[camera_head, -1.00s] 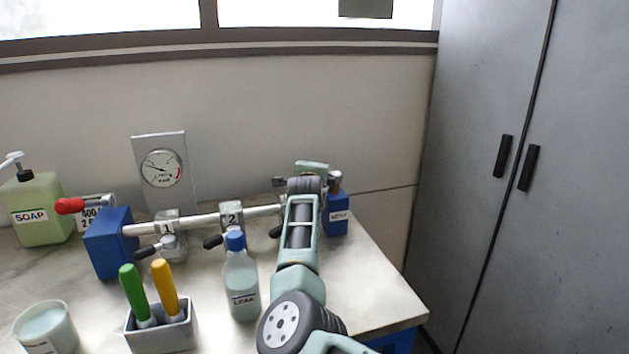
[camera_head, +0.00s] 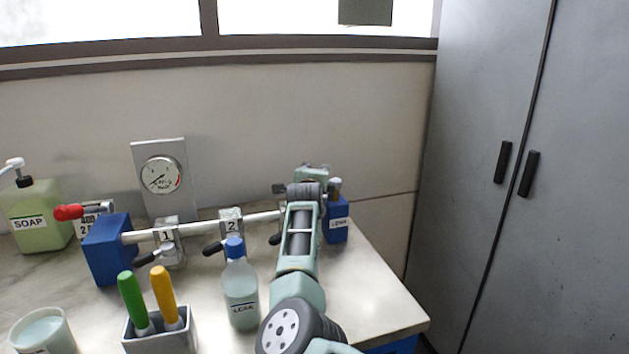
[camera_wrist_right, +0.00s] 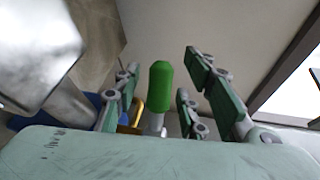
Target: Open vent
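A pipe (camera_head: 190,228) runs between a blue block (camera_head: 108,250) on the left and a smaller blue block (camera_head: 337,222) with a hard-to-read label on the right. My right gripper (camera_head: 312,172) is over the pipe's right end; my arm hides what is beneath. In the right wrist view, a green-capped handle (camera_wrist_right: 160,85) stands between the parted fingers of my right gripper (camera_wrist_right: 165,75), with visible gaps on both sides. I cannot tell for certain that it is the vent handle. A round gauge (camera_head: 161,175) on a plate has its needle toward the lower left. My left gripper is out of view.
A LEAK bottle (camera_head: 241,290) stands close left of my right arm. A holder (camera_head: 160,342) with green and yellow handles, a cup (camera_head: 42,332) and a SOAP bottle (camera_head: 37,215) are further left. A grey cabinet (camera_head: 470,120) stands right. The bench's right corner is clear.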

